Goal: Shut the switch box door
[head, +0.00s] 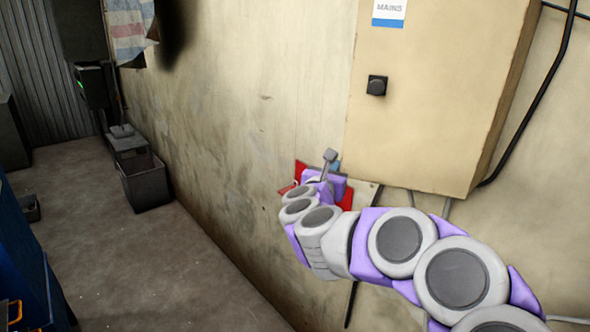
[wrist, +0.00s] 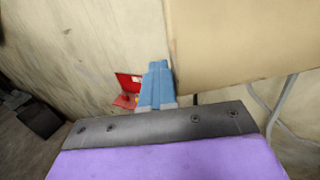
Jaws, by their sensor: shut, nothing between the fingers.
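A beige box labelled MAINS (head: 430,85) with a black knob (head: 377,85) hangs on the wall at the upper right of the head view. Its front looks flat; I cannot tell whether its door stands ajar. In the wrist view its plain beige surface (wrist: 235,45) fills the upper right. My gripper (wrist: 157,75) has its blue fingers together and empty, near the box's lower left edge; contact cannot be told. In the head view my wrist mostly hides the fingers. A red object (wrist: 128,87) on the wall lies just left of the fingertips, also partly visible in the head view (head: 301,172).
A black cable (head: 540,95) runs down the wall right of the box, and grey conduits (wrist: 283,97) show below it. A dark bin (head: 146,183) stands on the floor along the wall.

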